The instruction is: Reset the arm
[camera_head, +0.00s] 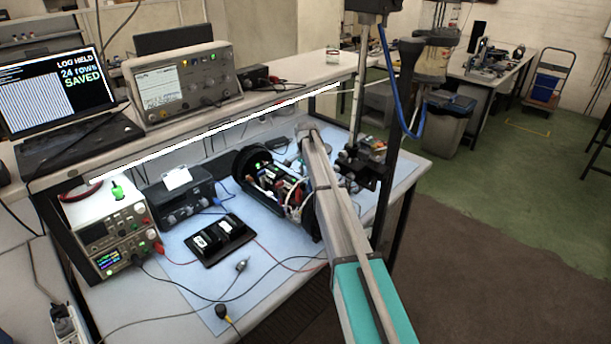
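A long grey and teal beam, which looks like a link of my arm, reaches from the bottom right up over the bench. I cannot make out any gripper fingers at its far end. A black cylinder (243,163) lies on the blue bench mat (262,243), with circuit boards and wires showing inside it. The beam passes in front of the cylinder's right side and hides part of it.
A black stand pole (393,150) rises right of the beam, with a blue cable. Power supplies (112,238), a black box (178,200) and a small black tray (222,238) sit left. A laptop (50,95) and oscilloscope (172,85) stand on the shelf.

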